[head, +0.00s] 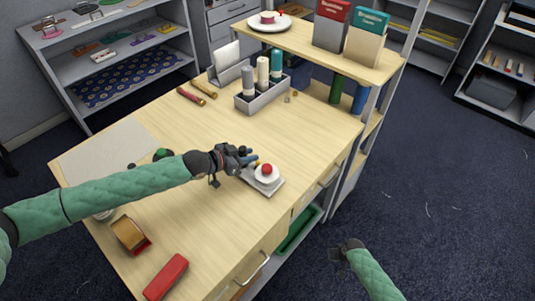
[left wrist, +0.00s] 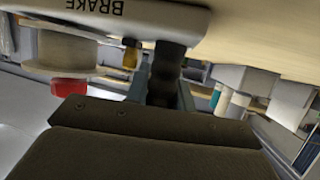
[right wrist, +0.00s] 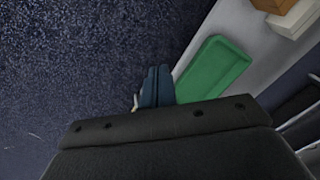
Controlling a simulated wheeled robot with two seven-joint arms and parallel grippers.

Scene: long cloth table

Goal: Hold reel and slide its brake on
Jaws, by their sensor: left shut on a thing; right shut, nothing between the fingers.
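The reel (head: 266,174) is white with a red knob on top and sits on a pale base plate (head: 268,189) at the table's right edge. In the left wrist view the white reel (left wrist: 70,52), red knob (left wrist: 70,87), a yellow piece (left wrist: 131,54) and the base marked BRAKE (left wrist: 140,18) show upside down. My left gripper (head: 252,160) is at the base's far left side, shut on a dark post (left wrist: 168,62) beside the yellow piece; the fingers hide part of it. My right gripper (head: 345,246) is shut and empty, off the table's right side above the floor; its fingers (right wrist: 156,86) are together.
A grey holder (head: 262,99) with several bottles stands behind the reel. A green tray (right wrist: 214,66) is on the shelf below.

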